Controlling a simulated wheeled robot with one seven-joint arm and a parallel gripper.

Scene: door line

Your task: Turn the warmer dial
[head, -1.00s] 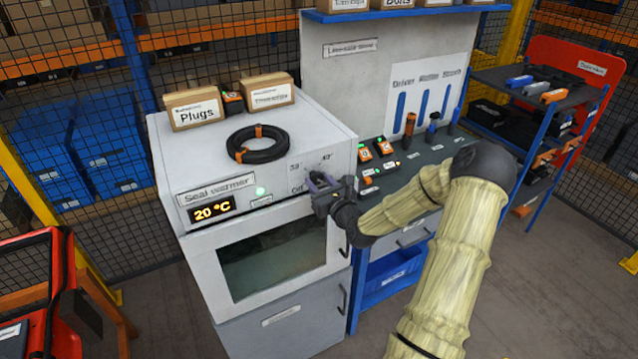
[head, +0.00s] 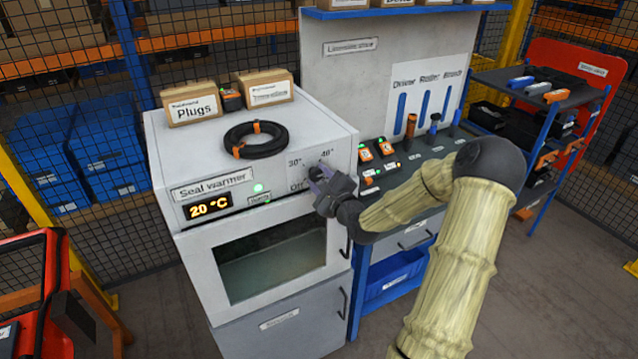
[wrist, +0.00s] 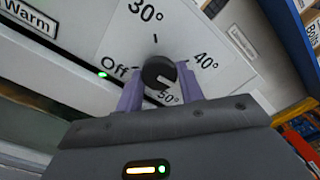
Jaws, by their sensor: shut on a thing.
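The seal warmer (head: 215,183) is a white cabinet with a lit display reading 20 °C (head: 209,206). Its dial (wrist: 157,71) is a small black knob on the front panel, with 30°, 40°, 50° and Off printed around it. My gripper (wrist: 159,88) has its two purple fingers on either side of the dial and is shut on it. In the head view, my gripper (head: 318,180) is at the right end of the warmer's front panel and mostly hides the dial. A light notch shows on the knob's lower right; I cannot tell which mark the dial points to.
A green light (head: 258,188) glows beside the display. A black ring (head: 256,140) and boxes (head: 193,106) lie on top of the warmer. The glass door (head: 272,262) below is shut. A workbench with tools (head: 412,160) stands close on the right.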

